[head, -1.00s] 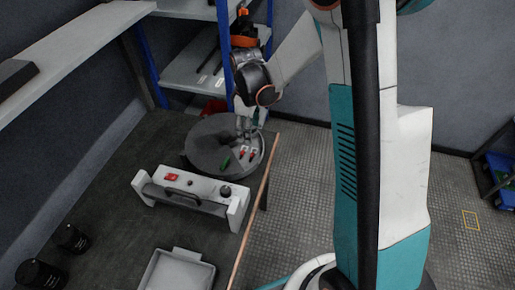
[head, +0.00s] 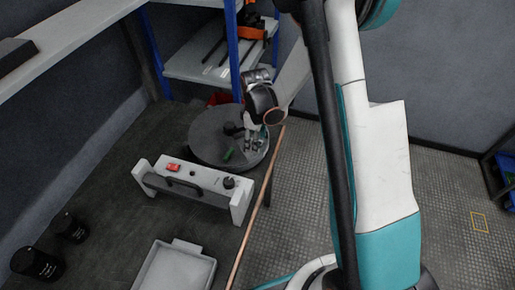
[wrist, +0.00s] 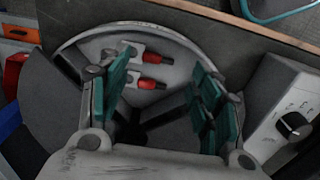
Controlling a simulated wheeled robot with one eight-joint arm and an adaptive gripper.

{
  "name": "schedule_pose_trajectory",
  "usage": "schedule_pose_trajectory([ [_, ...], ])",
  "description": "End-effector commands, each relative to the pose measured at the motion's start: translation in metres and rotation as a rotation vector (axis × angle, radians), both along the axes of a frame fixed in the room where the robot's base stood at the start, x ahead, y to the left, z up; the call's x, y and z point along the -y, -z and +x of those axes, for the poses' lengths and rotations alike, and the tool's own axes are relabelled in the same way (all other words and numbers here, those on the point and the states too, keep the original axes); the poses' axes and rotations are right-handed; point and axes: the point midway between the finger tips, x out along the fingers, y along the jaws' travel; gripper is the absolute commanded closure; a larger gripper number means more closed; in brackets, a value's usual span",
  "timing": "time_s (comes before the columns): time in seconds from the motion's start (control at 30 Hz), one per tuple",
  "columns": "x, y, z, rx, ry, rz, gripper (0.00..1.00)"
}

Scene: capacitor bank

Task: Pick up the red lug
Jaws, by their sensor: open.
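Two red lugs show in the wrist view, an upper one (wrist: 151,58) and a lower one (wrist: 152,84). Each has a red sleeve and a pale metal tongue with a hole. They lie side by side on the round grey turntable-like disc (wrist: 185,47), which also shows in the head view (head: 205,145). My gripper (wrist: 166,75) is open and empty, its teal fingers on either side of the lugs in the picture. I cannot tell its height above them. In the head view my gripper (head: 254,142) is over the disc's right side and largely hides the lugs.
A green piece (head: 229,154) lies on the disc. A white panel box (head: 193,182) with a black knob and handle stands in front. A white tray (head: 175,270) and black cans (head: 38,265) are on the bench. Blue-posted shelving (head: 195,65) stands behind.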

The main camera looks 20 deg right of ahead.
Motion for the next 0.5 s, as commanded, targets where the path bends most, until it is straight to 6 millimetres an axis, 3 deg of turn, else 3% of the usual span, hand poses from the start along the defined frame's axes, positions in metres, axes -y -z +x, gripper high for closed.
schedule_pose_trajectory([
  [0.03, 0.002, 0.012, 0.001, 0.0, 0.001, 0.0, 0.42],
  [0.2, 0.003, 0.033, 0.002, 0.0, 0.0, 0.0, 0.42],
  [0.43, 0.003, 0.034, 0.002, 0.0, 0.0, 0.0, 0.42],
  [0.47, 0.003, 0.034, 0.002, 0.0, 0.0, 0.0, 0.44],
  [0.5, 0.003, 0.034, 0.002, 0.0, 0.0, 0.0, 0.53],
])
